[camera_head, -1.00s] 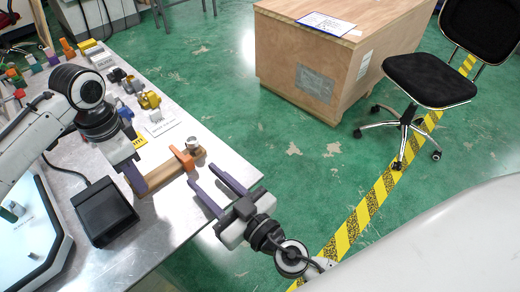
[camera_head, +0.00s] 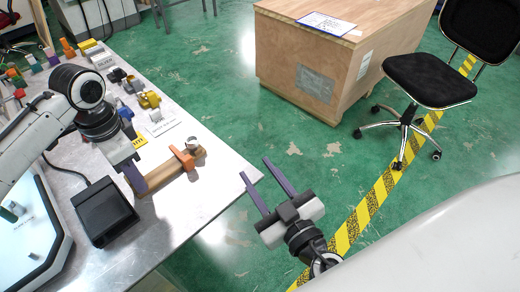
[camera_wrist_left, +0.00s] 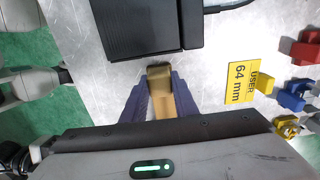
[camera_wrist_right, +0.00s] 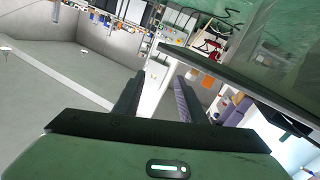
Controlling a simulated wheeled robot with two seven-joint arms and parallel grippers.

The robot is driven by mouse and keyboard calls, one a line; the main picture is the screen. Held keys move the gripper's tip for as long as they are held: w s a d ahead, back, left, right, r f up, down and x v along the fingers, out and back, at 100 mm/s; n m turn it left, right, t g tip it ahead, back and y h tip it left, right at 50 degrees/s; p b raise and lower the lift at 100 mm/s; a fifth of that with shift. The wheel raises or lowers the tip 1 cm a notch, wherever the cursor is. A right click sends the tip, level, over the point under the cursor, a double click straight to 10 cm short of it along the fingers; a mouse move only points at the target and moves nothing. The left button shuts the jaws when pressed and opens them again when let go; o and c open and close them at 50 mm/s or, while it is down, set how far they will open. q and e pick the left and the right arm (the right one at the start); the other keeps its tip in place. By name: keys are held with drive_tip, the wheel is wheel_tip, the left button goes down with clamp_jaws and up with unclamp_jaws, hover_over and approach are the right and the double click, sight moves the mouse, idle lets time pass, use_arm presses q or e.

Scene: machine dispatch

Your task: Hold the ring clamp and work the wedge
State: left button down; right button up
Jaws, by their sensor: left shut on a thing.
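A wooden bar (camera_head: 170,173) lies near the table's right edge, with an orange piece (camera_head: 184,158) across it and a silver ring (camera_head: 193,144) at its far right end. I cannot tell exactly how the orange piece and ring fit on the bar. My left gripper (camera_head: 138,184) is shut on the bar's near left end; in the left wrist view the bar (camera_wrist_left: 160,96) sits between its fingers (camera_wrist_left: 160,88). My right gripper (camera_head: 254,168) is open and empty past the table's edge, over the floor; its parted fingers show in the right wrist view (camera_wrist_right: 158,82).
A black box (camera_head: 104,211) stands beside my left gripper. Yellow and white labels, a gold clamp (camera_head: 149,99) and coloured parts line the table's back. The table's right front corner (camera_head: 225,185) is bare. A wooden crate (camera_head: 330,60) and black chair (camera_head: 430,78) stand on the floor.

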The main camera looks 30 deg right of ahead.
drive_tip(key=d+f+m+g+h, duration=0.1)
drive_tip(key=d+g+h, duration=0.15)
drive_tip(key=d, duration=0.45)
wheel_tip(320, 180, down, 9)
drive_tip(key=s+a+g, duration=0.1)
drive_tip(key=s+g, duration=0.1)
drive_tip(key=shift+s+a, duration=0.2)
drive_tip(key=shift+a, duration=0.2)
use_arm(q)
drive_tip(key=c, duration=1.3)
unclamp_jaws()
drive_tip(key=shift+c, duration=0.2)
use_arm(e)
drive_tip(key=shift+r, duration=0.1)
use_arm(q)
drive_tip(key=shift+r, duration=0.15)
